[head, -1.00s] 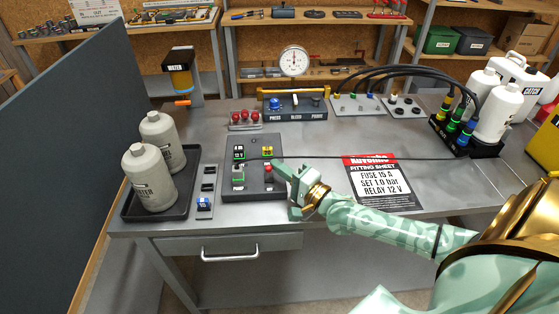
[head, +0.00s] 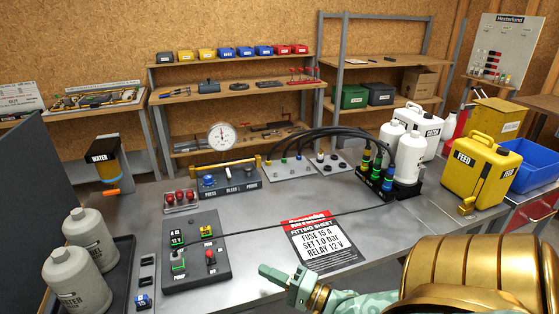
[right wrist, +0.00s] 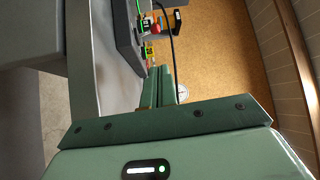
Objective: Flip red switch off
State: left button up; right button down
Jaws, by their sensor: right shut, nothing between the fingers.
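I cannot tell the red switch's position. My right gripper (head: 264,269) is shut and empty, right of the panel and apart from the switch. My left gripper is not in view.
A fitting sheet (head: 320,240) lies right of the panel. Grey bottles (head: 90,238) stand in a tray at left. A press unit (head: 228,184) and hoses (head: 330,135) are behind. Bare bench lies between panel and sheet.

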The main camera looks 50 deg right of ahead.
jog(key=shift+v, duration=1.2)
